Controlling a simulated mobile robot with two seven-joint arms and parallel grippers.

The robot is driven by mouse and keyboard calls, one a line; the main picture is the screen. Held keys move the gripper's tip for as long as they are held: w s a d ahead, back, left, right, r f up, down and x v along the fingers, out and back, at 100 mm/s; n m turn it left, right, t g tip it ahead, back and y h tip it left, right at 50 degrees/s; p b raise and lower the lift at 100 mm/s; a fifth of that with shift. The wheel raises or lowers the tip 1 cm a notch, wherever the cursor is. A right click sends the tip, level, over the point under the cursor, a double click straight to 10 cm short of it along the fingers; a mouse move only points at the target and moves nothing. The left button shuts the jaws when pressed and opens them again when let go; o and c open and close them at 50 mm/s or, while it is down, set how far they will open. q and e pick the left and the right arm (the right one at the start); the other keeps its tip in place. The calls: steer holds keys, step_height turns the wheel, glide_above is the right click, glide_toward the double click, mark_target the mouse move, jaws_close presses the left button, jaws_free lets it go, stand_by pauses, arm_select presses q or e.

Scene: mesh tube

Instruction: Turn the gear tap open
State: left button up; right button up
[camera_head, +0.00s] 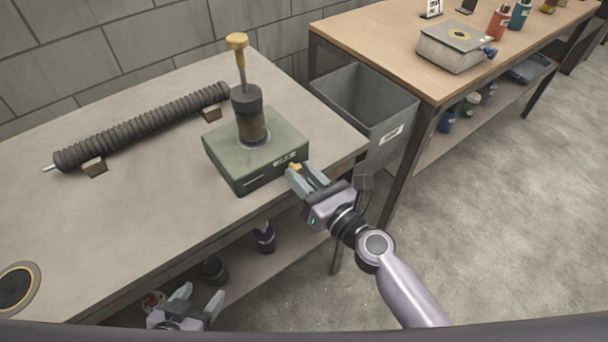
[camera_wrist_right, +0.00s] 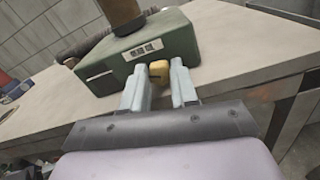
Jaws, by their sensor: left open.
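A green box (camera_head: 225,158) stands on the near table and carries a dark upright cylinder (camera_head: 248,118) with a yellow-topped rod (camera_head: 237,48). A small yellow tap knob (camera_wrist_right: 159,69) sticks out of the box's front face, beside a white label; it also shows in the head view (camera_head: 296,167). The knob's lower part is hidden. My left gripper (camera_head: 198,300) is open and empty, low in front of the table.
A ribbed dark tube (camera_head: 145,128) rests on small blocks at the back left. A black disc with a yellow ring (camera_head: 15,288) lies at the table's left. A grey bin (camera_head: 365,100) stands between the tables. Bottles stand on the shelf below.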

jaws_close()
steer(key=n, duration=0.5)
steer(key=shift+b, duration=0.35)
steer(key=o, duration=0.7)
jaws_free()
steer(key=shift+s, duration=0.1)
steer(key=v, duration=0.7)
